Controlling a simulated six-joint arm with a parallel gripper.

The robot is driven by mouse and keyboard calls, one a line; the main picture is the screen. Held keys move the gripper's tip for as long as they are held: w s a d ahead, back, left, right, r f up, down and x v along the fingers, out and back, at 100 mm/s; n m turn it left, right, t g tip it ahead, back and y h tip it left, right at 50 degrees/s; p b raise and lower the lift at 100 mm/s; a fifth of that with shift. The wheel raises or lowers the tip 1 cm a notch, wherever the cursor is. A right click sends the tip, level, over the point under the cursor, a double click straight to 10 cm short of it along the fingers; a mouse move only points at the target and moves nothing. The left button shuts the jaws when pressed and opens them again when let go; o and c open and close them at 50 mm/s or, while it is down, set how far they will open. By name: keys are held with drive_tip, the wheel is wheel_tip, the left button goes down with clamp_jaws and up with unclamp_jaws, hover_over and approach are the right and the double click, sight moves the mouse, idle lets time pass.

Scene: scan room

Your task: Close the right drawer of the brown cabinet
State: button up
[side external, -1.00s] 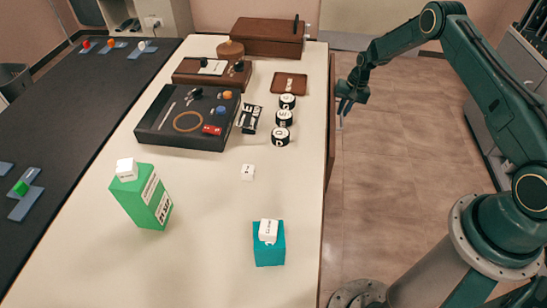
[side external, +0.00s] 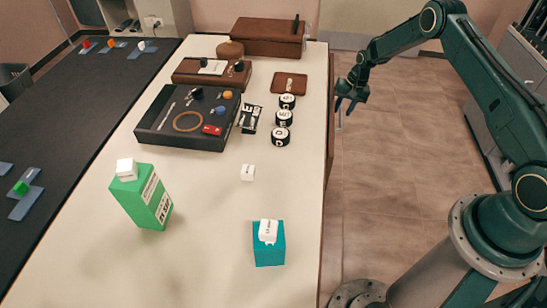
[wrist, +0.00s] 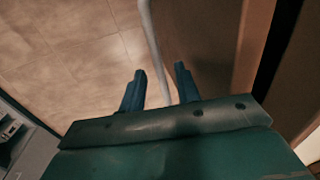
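The brown cabinet shows in the side view as a brown front (side external: 328,165) below the cream top. In the wrist view, a brown drawer panel (wrist: 205,45) stands beside a pale bar handle (wrist: 150,30). A dark gap (wrist: 275,45) shows to the right of the panel; I cannot tell how far the drawer is out. My gripper (side external: 346,106) hangs just right of the cabinet front. Its two blue fingers (wrist: 161,74) are apart, and the handle passes between them in the wrist view. I cannot tell whether they touch it.
The cream top (side external: 210,255) holds a black tray (side external: 160,138), a green carton (side external: 142,200), a teal box (side external: 268,252) and black round pieces (side external: 283,118) near its right edge. The floor (side external: 400,190) right of the cabinet is clear, apart from my base.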

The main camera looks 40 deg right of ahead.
wheel_tip(320, 180, up, 13)
drive_tip(key=s+d, duration=0.1)
drive_tip(key=shift+s+d, duration=0.4)
drive_tip(key=shift+c, duration=0.4)
drive_tip(key=c, duration=0.4)
drive_tip(key=shift+s+f, duration=0.2)
clamp_jaws()
drive_tip(key=s+a+f+m+t+y, duration=0.2)
drive_tip(key=s+a+f+m, duration=0.1)
drive_tip(key=s+m, duration=0.5)
drive_tip(key=s+a+f+m+t+y, duration=0.2)
drive_tip(key=s+a+f+m, duration=0.1)
drive_tip(key=s+m, duration=0.5)
drive_tip(key=shift+f+m+t+y, duration=0.4)
drive_tip(key=shift+f+m, duration=0.15)
drive_tip(key=shift+m, duration=0.55)
